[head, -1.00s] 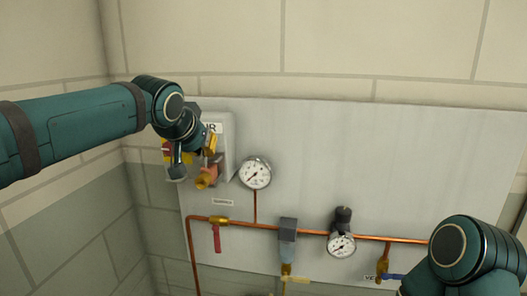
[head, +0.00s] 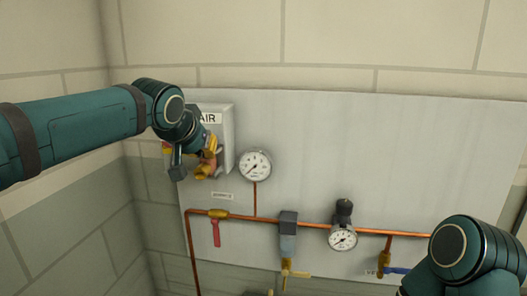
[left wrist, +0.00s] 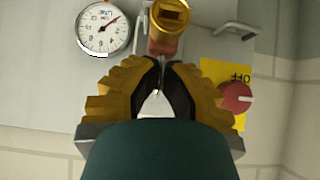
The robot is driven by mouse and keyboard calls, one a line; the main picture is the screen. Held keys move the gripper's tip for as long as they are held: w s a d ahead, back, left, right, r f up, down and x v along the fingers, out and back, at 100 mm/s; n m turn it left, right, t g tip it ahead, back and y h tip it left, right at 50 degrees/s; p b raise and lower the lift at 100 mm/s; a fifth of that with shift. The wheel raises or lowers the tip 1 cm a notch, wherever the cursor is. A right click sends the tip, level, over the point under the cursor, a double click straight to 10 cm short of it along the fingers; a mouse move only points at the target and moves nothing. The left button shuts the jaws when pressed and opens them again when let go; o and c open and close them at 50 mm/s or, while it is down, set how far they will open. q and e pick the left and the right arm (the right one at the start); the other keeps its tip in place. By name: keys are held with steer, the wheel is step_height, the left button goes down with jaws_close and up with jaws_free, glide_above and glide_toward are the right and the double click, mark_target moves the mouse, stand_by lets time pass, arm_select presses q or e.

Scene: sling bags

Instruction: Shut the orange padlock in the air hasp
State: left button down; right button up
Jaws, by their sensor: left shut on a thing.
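My left gripper (head: 209,150) is at the front of the grey box marked AIR (head: 228,125). Its yellow fingers with dark pads also fill the middle of the left wrist view (left wrist: 160,75), with the tips close together. The orange padlock (left wrist: 166,44) is at these fingertips, with its yellow slotted end towards the top of that view. It shows small and partly covered in the head view (head: 207,171). A grey metal bar (left wrist: 235,28), perhaps part of the hasp, is right of the padlock. The shackle's fit is hidden. My right gripper is out of view.
A red knob (left wrist: 236,98) on a yellow OFF plate is right of the fingers in the left wrist view. A round gauge (head: 255,166), copper pipe (head: 262,218) and red-handled valve (head: 216,230) are near the box. The panel's upper right is bare.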

arm_select(q)
steer(key=shift+f, duration=0.35)
steer(key=shift+r, duration=0.1)
step_height(320, 180, up, 7)
steer(key=p, duration=0.5)
stand_by(0.6)
